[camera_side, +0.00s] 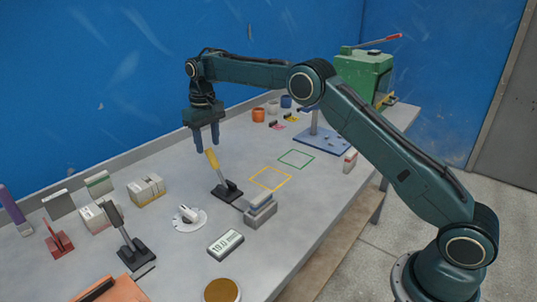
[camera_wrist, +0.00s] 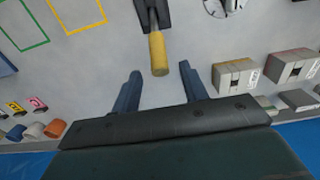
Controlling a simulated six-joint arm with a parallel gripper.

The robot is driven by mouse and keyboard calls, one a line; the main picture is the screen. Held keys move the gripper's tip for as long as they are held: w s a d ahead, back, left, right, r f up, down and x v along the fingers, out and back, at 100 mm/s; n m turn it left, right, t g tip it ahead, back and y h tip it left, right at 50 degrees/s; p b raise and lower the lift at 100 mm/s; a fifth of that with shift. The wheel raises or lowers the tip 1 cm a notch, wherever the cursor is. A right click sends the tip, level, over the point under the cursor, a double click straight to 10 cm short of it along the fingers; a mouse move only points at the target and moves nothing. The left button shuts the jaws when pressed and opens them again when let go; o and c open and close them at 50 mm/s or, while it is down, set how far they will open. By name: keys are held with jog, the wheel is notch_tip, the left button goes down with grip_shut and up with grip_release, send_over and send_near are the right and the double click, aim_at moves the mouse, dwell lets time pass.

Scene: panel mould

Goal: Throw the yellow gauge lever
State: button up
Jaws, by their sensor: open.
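The yellow gauge lever (camera_side: 213,163) stands tilted on a dark base (camera_side: 227,191) on the grey bench in the side view. It leans to the upper left, toward the back wall. My gripper (camera_side: 206,148) points down just above the lever's yellow handle, fingers apart, holding nothing. In the wrist view the yellow handle (camera_wrist: 158,55) lies ahead of the gap between the open fingers of my gripper (camera_wrist: 158,80), roughly centred. I cannot tell whether a finger touches the handle; a gap shows in the wrist view.
A grey block (camera_side: 260,211) stands right of the lever base. A white dial (camera_side: 189,218), a display reading 19.0 mm (camera_side: 225,244) and a dark-handled lever (camera_side: 127,243) stand nearer the camera. Yellow (camera_side: 270,178) and green (camera_side: 296,159) outlines mark clear bench. A green machine (camera_side: 362,73) stands behind.

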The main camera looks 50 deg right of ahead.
jog(key=shift+r, duration=2.65)
jog(key=shift+s+r, duration=0.25)
jog(key=shift+r, duration=0.25)
jog(key=s+r+t, duration=0.1)
jog(key=s+r, duration=0.6)
jog(key=s, duration=0.3)
jog(key=s+r+t, duration=0.2)
jog(key=s+r, duration=0.5)
jog(key=s, duration=0.3)
jog(key=s+f+t, duration=0.1)
jog(key=s+f, duration=0.1)
jog(key=s, duration=0.6)
jog(key=s+f, duration=0.3)
jog(key=s, duration=0.5)
jog(key=s+d+f+t, duration=0.1)
jog(key=s+f, duration=0.2)
jog(key=s, duration=0.5)
jog(key=shift+s+f+t, duration=0.25)
jog(key=shift+s+t, duration=0.05)
jog(key=shift+s, duration=0.05)
